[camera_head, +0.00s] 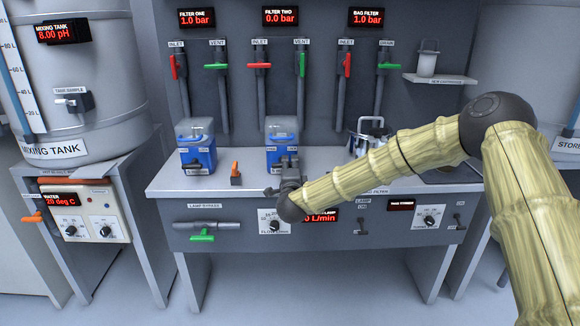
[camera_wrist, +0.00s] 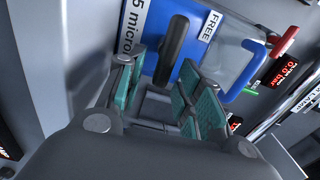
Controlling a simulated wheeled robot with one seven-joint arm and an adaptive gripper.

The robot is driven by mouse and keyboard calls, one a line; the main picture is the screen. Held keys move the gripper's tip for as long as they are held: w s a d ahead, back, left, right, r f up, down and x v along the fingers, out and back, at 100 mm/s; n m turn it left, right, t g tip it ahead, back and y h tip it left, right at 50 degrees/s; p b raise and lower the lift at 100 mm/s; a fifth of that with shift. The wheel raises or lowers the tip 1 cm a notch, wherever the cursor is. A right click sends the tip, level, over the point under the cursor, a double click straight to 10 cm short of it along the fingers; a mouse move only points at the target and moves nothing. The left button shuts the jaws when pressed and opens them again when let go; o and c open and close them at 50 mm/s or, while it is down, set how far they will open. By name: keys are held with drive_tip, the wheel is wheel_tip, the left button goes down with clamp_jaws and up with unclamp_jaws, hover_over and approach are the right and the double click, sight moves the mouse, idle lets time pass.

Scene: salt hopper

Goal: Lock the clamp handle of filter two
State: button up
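Filter two (camera_head: 281,134) is a blue housing with a clear top on the bench, under the FILTER TWO display reading 0.0 bar. My gripper (camera_head: 289,163) is in front of its lower face and hides part of it. In the wrist view the black clamp handle (camera_wrist: 172,48) stands out against the blue face, near a FREE label. My gripper (camera_wrist: 160,80) is open there. Its green-padded fingers are spread either side of the handle's near end. Whether a pad touches the handle I cannot tell.
Filter one (camera_head: 196,147), a similar blue housing, stands to the left. An orange-handled valve (camera_head: 235,174) sits between the two filters. A metal bag filter (camera_head: 370,132) is at the right, behind my arm. Red inlet (camera_head: 259,65) and green vent handles (camera_head: 302,64) hang above.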

drive_tip(key=s, duration=1)
drive_tip(key=shift+s, duration=0.35)
drive_tip(key=s+f+n+g+y, duration=0.1)
drive_tip(key=s+f+n+g, duration=0.15)
drive_tip(key=s+f, duration=0.45)
drive_tip(key=s+d+f+n+g+y, duration=0.1)
drive_tip(key=s+f+n+g, duration=0.15)
drive_tip(key=f, duration=0.75)
drive_tip(key=s+f+n+g+y, duration=0.1)
drive_tip(key=s+f+n, duration=0.2)
drive_tip(key=s+f, duration=0.45)
drive_tip(key=s+d+f+n+g+h, duration=0.1)
drive_tip(key=s+d+f+n+g, duration=0.3)
drive_tip(key=s+f, duration=0.5)
drive_tip(key=s+d+f+n+g, duration=0.25)
drive_tip(key=s+d+f, duration=0.25)
drive_tip(key=s+f, duration=0.5)
drive_tip(key=s+d+n+g+h, duration=0.1)
drive_tip(key=s+d+g, duration=0.15)
drive_tip(key=s, duration=0.35)
drive_tip(key=s+d+n+g, duration=0.1)
drive_tip(key=s+d, duration=0.3)
drive_tip(key=s, duration=0.3)
drive_tip(key=s+d+n+g+h, duration=0.1)
drive_tip(key=s+d+g, duration=0.15)
drive_tip(key=s, duration=0.35)
wheel_tip(320, 180, up, 22)
drive_tip(key=d+p, duration=0.1)
drive_tip(key=p, duration=2.1)
drive_tip(key=shift+s, duration=0.15)
